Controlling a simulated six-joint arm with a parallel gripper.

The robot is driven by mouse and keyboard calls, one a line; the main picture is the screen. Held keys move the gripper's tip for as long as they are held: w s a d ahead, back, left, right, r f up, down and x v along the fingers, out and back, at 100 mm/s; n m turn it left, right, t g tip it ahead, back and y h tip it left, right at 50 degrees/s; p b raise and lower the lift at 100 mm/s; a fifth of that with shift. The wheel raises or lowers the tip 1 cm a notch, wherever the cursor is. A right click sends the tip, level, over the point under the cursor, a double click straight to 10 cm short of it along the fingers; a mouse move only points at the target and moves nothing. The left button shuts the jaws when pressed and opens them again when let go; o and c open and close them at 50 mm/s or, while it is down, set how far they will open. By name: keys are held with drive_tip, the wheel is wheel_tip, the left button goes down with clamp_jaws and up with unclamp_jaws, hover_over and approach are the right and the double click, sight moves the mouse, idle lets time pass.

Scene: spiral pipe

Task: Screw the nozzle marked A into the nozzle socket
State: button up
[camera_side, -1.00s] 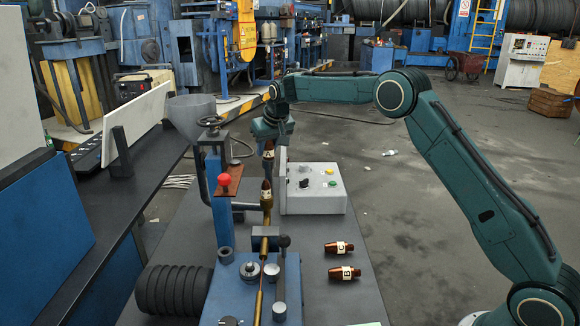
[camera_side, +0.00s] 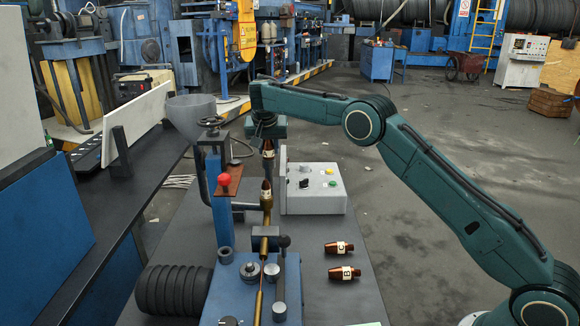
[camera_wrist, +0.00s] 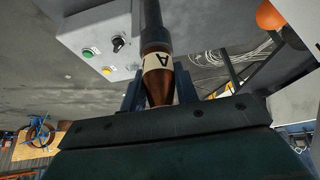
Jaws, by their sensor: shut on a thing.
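The nozzle socket is not clearly distinguishable, and I cannot tell whether the nozzle touches anything below.
Nozzles C (camera_side: 339,247) and B (camera_side: 344,273) lie on the bench to the right. A grey control box (camera_side: 315,200) stands close to the right of the pipe. A blue post (camera_side: 218,190) with a red knob (camera_side: 225,180) stands close to the left.

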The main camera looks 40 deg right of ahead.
drive_tip(key=o, duration=0.9)
drive_tip(key=shift+c, duration=0.2)
drive_tip(key=shift+d+n, duration=0.1)
drive_tip(key=shift+n, duration=0.2)
drive_tip(key=n+t+y, duration=0.1)
drive_tip(key=n, duration=0.2)
drive_tip(key=shift+n+y, duration=0.3)
drive_tip(key=n+y, duration=0.1)
drive_tip(key=n, duration=0.1)
drive_tip(key=n+y, duration=0.1)
drive_tip(key=n, duration=0.2)
drive_tip(key=shift+a+t, duration=0.2)
drive_tip(key=shift+t, duration=0.2)
